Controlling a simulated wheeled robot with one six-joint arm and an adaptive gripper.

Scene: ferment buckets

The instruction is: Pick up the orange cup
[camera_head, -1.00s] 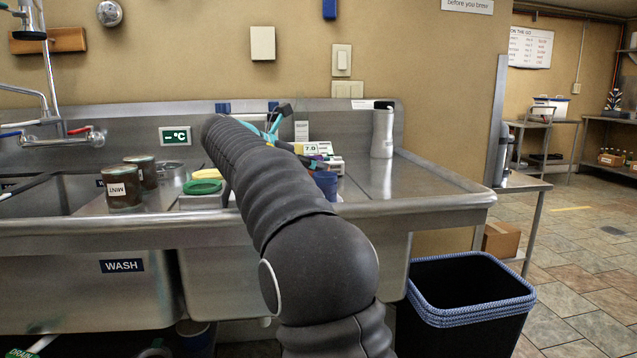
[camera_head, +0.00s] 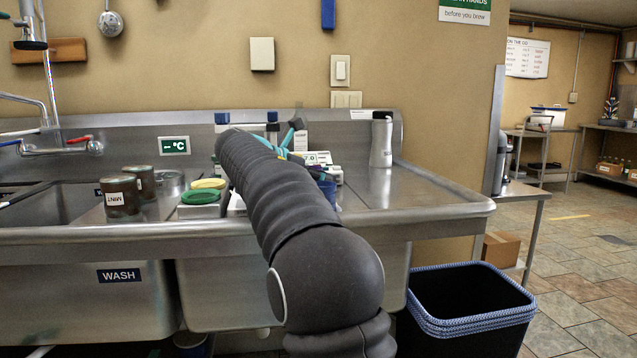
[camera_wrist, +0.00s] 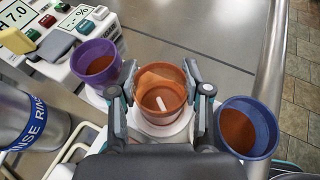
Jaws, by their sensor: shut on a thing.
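The orange cup (camera_wrist: 160,76) shows in the wrist view, with a brownish inside and a small white strip in it. My gripper (camera_wrist: 163,84) has one finger on each side of the cup and is shut on it. A white round base or saucer (camera_wrist: 158,128) shows below the cup; I cannot tell whether they touch. In the head view my arm hides the cup, and only a small part of my gripper (camera_head: 289,139) shows beyond the arm.
A purple cup (camera_wrist: 97,63) stands close on the left and a blue cup (camera_wrist: 246,128) close on the right. Instruments (camera_wrist: 60,32) stand behind. The steel drainboard (camera_head: 425,190) has clear room at the right.

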